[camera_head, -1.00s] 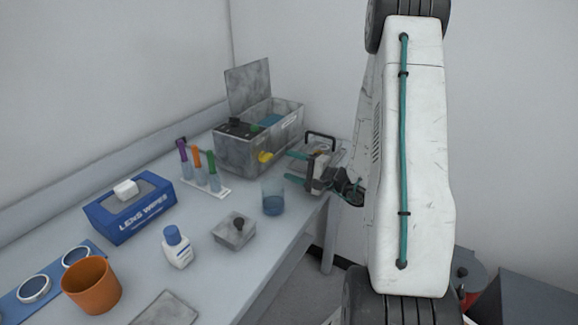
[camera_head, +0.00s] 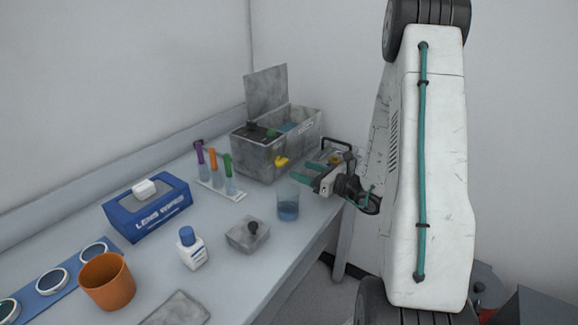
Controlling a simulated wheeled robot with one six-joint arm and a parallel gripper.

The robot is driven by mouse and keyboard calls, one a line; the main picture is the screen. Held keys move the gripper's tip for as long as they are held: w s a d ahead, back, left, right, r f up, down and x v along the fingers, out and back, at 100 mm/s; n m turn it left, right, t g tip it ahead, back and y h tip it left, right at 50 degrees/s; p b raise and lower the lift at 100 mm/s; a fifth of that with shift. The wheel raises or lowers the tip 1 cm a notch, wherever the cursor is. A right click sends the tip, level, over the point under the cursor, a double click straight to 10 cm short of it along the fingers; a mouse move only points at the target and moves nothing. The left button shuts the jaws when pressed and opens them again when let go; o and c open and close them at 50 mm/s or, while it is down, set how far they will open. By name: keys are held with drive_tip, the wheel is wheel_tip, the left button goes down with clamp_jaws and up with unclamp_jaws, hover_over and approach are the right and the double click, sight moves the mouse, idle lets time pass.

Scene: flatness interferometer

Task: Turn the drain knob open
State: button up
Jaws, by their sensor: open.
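A yellow knob (camera_head: 281,161) sticks out low on the front right of a grey tank (camera_head: 256,157) with its lid raised, at the back of the bench; I take it as the drain knob. My gripper (camera_head: 308,171) is to the right of the knob, its teal fingers spread and pointing left at it. The fingers are open and empty, and a small gap shows between them and the knob. Which way the knob is turned is too small to tell.
A beaker of blue liquid (camera_head: 288,204) stands just below my gripper. A rack of capped tubes (camera_head: 222,190) is left of the tank.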

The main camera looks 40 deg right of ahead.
sight(285, 164)
drive_tip(key=x, duration=0.6)
drive_tip(key=shift+w, duration=0.2)
drive_tip(key=shift+c, duration=0.4)
